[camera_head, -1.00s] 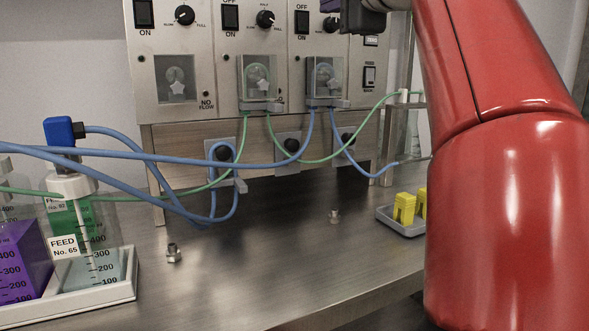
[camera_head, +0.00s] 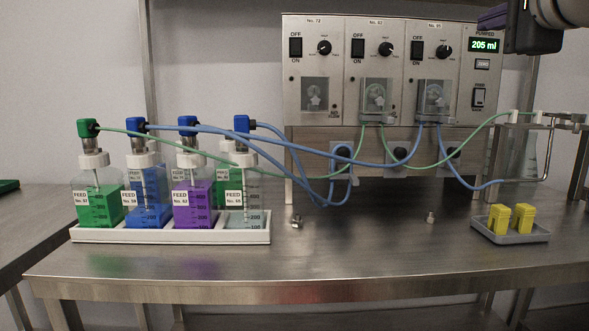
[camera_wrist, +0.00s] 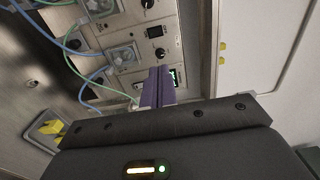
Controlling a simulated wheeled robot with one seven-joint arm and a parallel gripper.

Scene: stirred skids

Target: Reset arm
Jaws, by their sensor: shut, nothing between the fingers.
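My gripper (camera_head: 492,17) is at the top right of the head view, in front of the pump unit's upper right corner. Its purple fingers are together with nothing between them. In the wrist view the closed purple fingers (camera_wrist: 157,88) point toward the pump unit's front. The dark gripper body (camera_head: 535,30) covers part of the wall behind. No object is in its grasp.
The pump unit (camera_head: 310,115) stands at the back of the steel bench (camera_head: 330,265). Feed bottles stand in a white tray (camera_head: 170,234) at left. Green and blue tubes (camera_head: 290,147) cross between them. A grey tray (camera_head: 510,236) holds yellow pieces at right.

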